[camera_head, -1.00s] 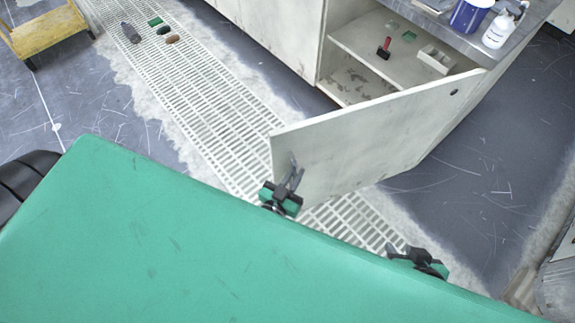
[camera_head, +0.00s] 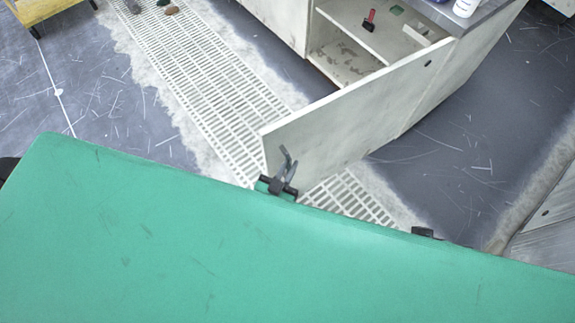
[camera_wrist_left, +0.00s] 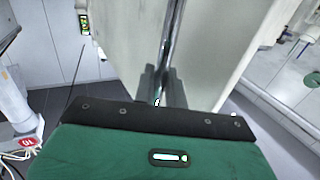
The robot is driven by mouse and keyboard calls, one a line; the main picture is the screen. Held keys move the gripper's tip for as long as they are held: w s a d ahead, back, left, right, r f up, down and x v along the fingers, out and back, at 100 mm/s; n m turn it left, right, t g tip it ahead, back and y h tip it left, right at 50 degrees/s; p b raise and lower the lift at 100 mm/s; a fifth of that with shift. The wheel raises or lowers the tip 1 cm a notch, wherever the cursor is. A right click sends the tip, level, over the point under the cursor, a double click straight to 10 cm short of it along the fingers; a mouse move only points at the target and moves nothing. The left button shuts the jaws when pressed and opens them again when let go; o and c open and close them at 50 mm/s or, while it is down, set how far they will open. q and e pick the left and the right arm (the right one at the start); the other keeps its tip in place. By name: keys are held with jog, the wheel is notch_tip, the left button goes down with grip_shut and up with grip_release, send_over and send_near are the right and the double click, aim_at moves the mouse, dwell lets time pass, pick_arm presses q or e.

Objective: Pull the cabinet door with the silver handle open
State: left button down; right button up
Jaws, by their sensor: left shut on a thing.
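The pale cabinet door (camera_head: 335,137) stands well open, its free edge swung out toward me over the floor grating. Its silver handle shows in the left wrist view (camera_wrist_left: 174,32) as an upright bar on the door face. My left gripper (camera_head: 284,176) is at the door's free edge. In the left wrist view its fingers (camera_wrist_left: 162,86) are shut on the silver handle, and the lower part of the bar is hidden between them. Only a small dark part of my right gripper (camera_head: 426,233) shows, to the right; its fingers are hidden.
The open cabinet (camera_head: 338,48) shows a shelf with a small red-and-black item (camera_head: 369,21). A white bottle (camera_head: 466,7) stands on the counter above. White floor grating (camera_head: 215,98) runs under the door.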

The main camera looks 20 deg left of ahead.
pick_arm(q)
jog(key=shift+d+r, duration=0.1)
jog(key=c, duration=1.5)
grip_release()
jog(key=shift+w, duration=0.1)
jog(key=shift+c, duration=0.2)
jog(key=s+a, duration=0.2)
jog(key=s, duration=1.1)
jog(key=shift+s+p, duration=0.35)
jog(key=shift+p, duration=0.05)
pick_arm(e)
jog(key=shift+w+f+g, duration=0.2)
jog(key=shift+f+g, duration=0.1)
jog(key=shift+f, duration=0.5)
pick_arm(q)
jog(key=shift+a, duration=0.1)
pick_arm(e)
jog(key=shift+s+r, duration=0.1)
jog(key=shift+r, duration=0.05)
